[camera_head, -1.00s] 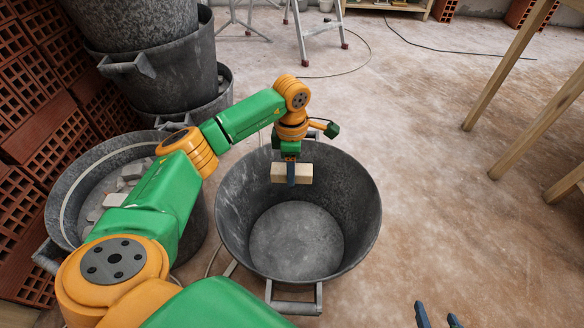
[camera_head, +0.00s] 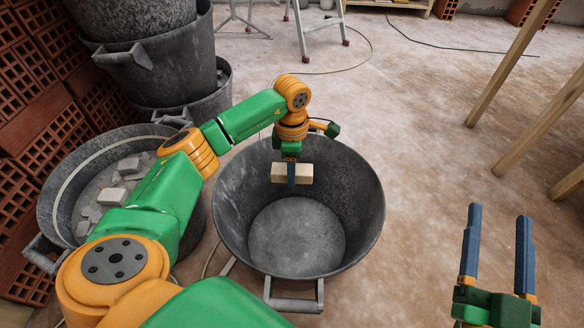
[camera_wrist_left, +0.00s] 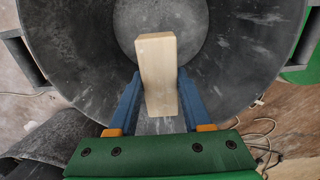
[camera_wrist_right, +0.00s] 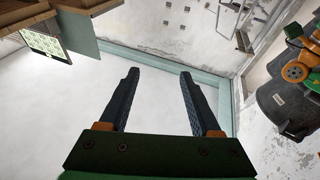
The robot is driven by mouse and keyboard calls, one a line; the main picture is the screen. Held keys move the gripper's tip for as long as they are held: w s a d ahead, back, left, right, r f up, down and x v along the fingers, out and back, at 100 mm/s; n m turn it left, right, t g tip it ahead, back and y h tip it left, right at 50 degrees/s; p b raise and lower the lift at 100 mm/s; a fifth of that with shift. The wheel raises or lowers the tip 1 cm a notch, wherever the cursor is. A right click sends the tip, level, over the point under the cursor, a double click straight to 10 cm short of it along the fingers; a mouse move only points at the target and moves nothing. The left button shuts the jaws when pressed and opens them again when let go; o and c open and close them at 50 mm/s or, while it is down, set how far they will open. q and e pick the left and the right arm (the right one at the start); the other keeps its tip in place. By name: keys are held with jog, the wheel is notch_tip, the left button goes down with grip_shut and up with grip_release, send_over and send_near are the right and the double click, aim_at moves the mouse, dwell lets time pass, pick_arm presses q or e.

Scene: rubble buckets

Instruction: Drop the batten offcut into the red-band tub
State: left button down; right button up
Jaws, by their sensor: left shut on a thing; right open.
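The batten offcut (camera_head: 279,173) is a pale, short wooden block. My left gripper (camera_head: 291,182) is shut on it and holds it over the empty dark grey tub in the middle (camera_head: 228,220). The left wrist view shows the block (camera_wrist_left: 158,70) between the blue fingers, with the tub's floor below. No red band shows on this tub or on any other; its outer side is mostly hidden. My right gripper (camera_head: 499,213) is open and empty, at the lower right of the head view, apart from the tub; its fingers (camera_wrist_right: 159,74) also show in the right wrist view.
A tub with a pale band (camera_head: 70,178) holds grey rubble on the left, partly behind my left arm. Stacked tubs (camera_head: 150,75) and hollow red bricks (camera_head: 45,130) stand behind it. Wooden legs (camera_head: 540,130) are at right. The floor between is open.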

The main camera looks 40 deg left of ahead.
pick_arm(q)
jog(key=shift+f, duration=0.3)
jog(key=shift+c, duration=1.3)
grip_release()
pick_arm(e)
jog(key=r+t, duration=0.1)
jog(key=s+r+t+y, duration=0.1)
jog(key=r, duration=0.1)
jog(key=shift+s+a+r, duration=0.1)
jog(key=shift+s+r, duration=0.1)
pick_arm(q)
jog(key=shift+r, duration=0.25)
notch_tip(320, 180, up, 4)
jog(key=shift+f+p, duration=0.2)
jog(key=shift+p, duration=0.65)
notch_tip(320, 180, up, 3)
jog(key=shift+r+p, duration=0.1)
jog(key=shift+p, duration=0.5)
pick_arm(e)
jog(key=s+d+f+g+h, duration=0.1)
jog(key=f+g+h, duration=0.1)
jog(key=f+g, duration=0.4)
jog(key=s+d+f+m+g+h, duration=0.1)
jog(key=f+g, duration=0.5)
jog(key=f, duration=0.8)
jog(key=shift+s+d+f+h, duration=0.15)
jog(key=shift+s+d+h, duration=0.1)
jog(key=shift+d+h, duration=0.5)
jog(key=shift+a, duration=0.15)
